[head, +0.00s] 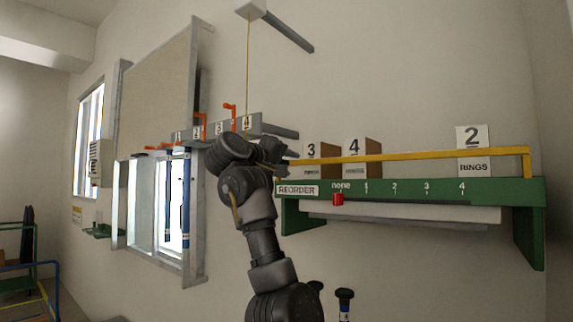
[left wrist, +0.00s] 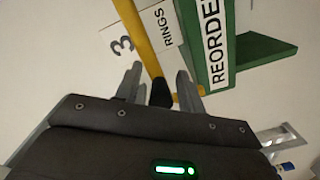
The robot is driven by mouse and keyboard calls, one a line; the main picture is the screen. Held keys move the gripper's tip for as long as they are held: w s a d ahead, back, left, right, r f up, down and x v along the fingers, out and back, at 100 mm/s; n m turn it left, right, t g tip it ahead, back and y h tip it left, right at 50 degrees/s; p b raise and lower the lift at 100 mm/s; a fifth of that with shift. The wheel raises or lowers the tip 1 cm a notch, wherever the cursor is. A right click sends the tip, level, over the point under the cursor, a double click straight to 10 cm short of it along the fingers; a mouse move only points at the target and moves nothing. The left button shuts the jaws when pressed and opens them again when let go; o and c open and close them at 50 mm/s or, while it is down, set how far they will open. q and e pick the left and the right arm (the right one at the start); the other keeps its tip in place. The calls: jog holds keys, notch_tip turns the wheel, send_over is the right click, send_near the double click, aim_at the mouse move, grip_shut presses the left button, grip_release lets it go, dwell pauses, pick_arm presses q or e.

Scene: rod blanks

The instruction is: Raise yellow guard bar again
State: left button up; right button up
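The yellow guard bar (head: 400,157) runs level above the green shelf (head: 400,190), in front of the number cards. Its right end bends down to the shelf's right end. My left gripper (head: 291,156) is at the bar's left end, partly hidden by its own wrist. In the left wrist view the yellow bar (left wrist: 137,35) runs down towards the gap between the two grey fingers (left wrist: 160,85). A black piece (left wrist: 160,93) sits between the fingers, with a narrow gap seen on each side. The fingers are apart. My right gripper is not in view.
A REORDER label (head: 297,190) and a red slider (head: 338,199) at "none" are on the shelf front. Cards marked 3 (head: 311,151), 4 (head: 353,146) and 2 (head: 473,136) stand behind the bar. A grey rack with orange hooks (head: 229,112) is left of the shelf.

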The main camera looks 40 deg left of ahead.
pick_arm(q)
jog(key=shift+s, duration=0.35)
jog(key=s+b, duration=0.4)
jog(key=s, duration=0.6)
jog(key=shift+r+b, duration=0.2)
jog(key=shift+b, duration=0.2)
